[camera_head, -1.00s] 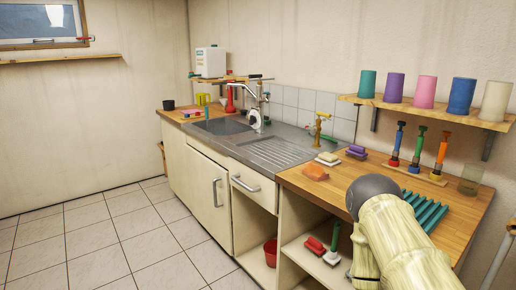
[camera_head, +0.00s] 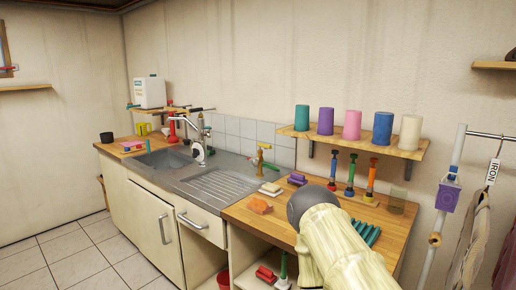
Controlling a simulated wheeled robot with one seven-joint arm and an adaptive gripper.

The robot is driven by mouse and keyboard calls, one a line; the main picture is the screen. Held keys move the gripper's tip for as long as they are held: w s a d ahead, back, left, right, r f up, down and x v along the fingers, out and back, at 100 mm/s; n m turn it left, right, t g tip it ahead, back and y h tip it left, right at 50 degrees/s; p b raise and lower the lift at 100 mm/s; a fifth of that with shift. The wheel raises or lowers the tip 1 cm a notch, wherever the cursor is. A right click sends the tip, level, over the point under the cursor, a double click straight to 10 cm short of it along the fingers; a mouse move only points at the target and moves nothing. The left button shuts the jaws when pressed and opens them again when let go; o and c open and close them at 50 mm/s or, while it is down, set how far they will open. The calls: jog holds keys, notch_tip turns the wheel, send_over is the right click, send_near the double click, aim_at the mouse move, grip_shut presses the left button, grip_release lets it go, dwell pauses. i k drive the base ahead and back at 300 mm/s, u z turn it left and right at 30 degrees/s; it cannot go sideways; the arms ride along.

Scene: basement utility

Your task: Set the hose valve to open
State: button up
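A small brass-yellow tap (camera_head: 261,160) stands at the wall behind the right end of the sink drainboard. It looks like the hose valve. It has a yellow top piece and a green part low on its right side. It is too small to tell its handle setting. My arm, cream with a dark grey rounded end, reaches in from the lower right over the wooden counter, well apart from the tap. No gripper fingers show.
A steel sink (camera_head: 170,160) with a tall faucet (camera_head: 199,140) lies left of the tap. Soap bars, brushes and a green ribbed rack crowd the wooden counter (camera_head: 238,213). A shelf (camera_head: 350,141) with coloured cups hangs above. Tiled floor (camera_head: 75,250) is free at left.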

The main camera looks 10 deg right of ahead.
aim_at(260, 144)
jog(key=k, duration=0.65)
jog(key=u, duration=0.8)
jog(key=i, duration=1.5)
jog(key=z, duration=0.7)
jog(key=i, duration=0.6)
jog(key=z, duration=0.7)
